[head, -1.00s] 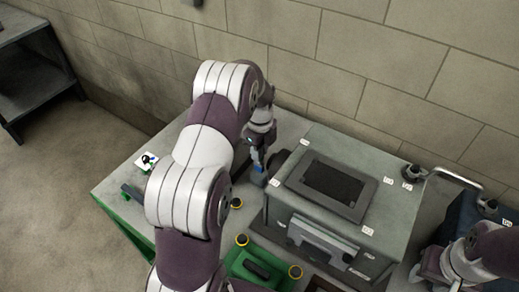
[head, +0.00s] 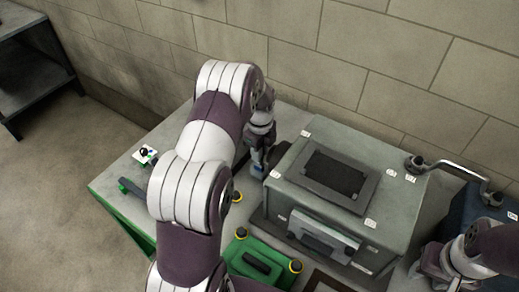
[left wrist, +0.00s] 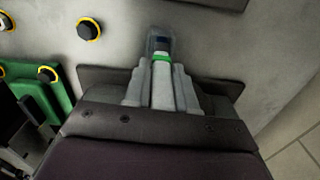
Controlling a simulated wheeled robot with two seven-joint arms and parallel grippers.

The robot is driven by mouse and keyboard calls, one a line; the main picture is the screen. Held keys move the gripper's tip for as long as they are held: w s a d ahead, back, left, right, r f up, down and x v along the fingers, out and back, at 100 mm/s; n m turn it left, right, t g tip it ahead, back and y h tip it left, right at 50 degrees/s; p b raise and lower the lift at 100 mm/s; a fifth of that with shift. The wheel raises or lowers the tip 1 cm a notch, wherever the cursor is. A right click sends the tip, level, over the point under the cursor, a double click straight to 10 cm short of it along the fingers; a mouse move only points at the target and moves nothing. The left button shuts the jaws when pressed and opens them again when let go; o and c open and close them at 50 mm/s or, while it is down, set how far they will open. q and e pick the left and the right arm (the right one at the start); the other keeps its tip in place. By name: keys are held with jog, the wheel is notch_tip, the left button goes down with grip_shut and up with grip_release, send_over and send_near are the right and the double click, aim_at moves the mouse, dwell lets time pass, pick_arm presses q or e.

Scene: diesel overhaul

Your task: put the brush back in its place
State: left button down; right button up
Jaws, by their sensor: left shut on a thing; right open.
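My left gripper (head: 258,166) is low over the bench, close to the left side of the grey box. In the left wrist view its fingers (left wrist: 161,75) are shut on a slim upright-looking thing with a green band and a dark, translucent end, which I take to be the brush (left wrist: 161,45). In the head view only a small blue-and-white bit shows at the fingertips; the rest is hidden by the gripper. My right gripper (head: 428,268) is at the lower right, beside the grey box; its fingertips are hard to make out. I cannot tell which spot is the brush's place.
The grey box (head: 398,215) with a dark framed lid panel fills the middle right. A green tray (head: 240,262) with yellow-ringed black knobs lies in front. A white card (head: 145,155) with small items lies at the left.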

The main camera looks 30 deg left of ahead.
pick_arm(q)
jog(key=shift+f+b, duration=0.55)
jog(key=shift+f, duration=0.55)
jog(key=c, duration=0.8)
grip_release()
jog(key=shift+c, duration=0.2)
